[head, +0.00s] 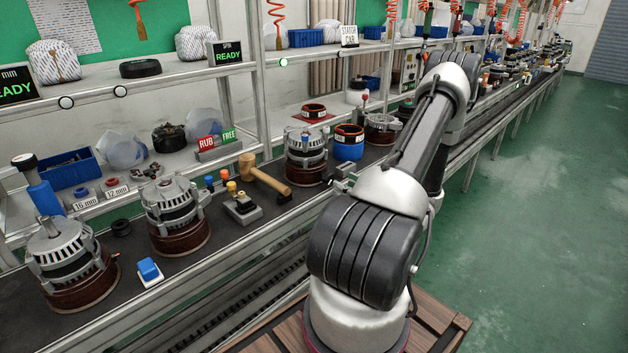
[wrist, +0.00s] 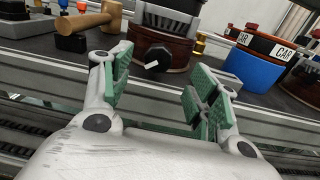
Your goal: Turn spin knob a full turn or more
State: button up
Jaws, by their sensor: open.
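The spin knob (wrist: 158,57) is a dark round knob with a white pointer mark. It sits on the front of the round brown base (wrist: 176,48) under an alternator in the wrist view. The pointer lies at a slant, its upper end to the right. My gripper (wrist: 160,86) is open, with green pads spread apart and nothing between them. The knob shows beyond the gap between the pads, apart from them. In the head view the alternator (head: 306,148) stands on its brown base beside the mallet; I cannot make out the knob there.
A wooden mallet (head: 263,176) lies left of the alternator. A blue drum (head: 349,148) labelled CAR stands to its right. The grey line rail (wrist: 60,68) runs below the knob in the wrist view. More alternators (head: 175,212) stand further left on the dark belt.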

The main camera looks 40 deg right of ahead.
aim_at(332, 179)
jog(key=shift+m, duration=0.3)
jog(key=w, duration=0.5)
jog(key=w+a, duration=0.1)
jog(key=w, duration=0.1)
jog(key=shift+w, duration=0.4)
jog(key=shift+c, duration=0.2)
jog(key=c, duration=1)
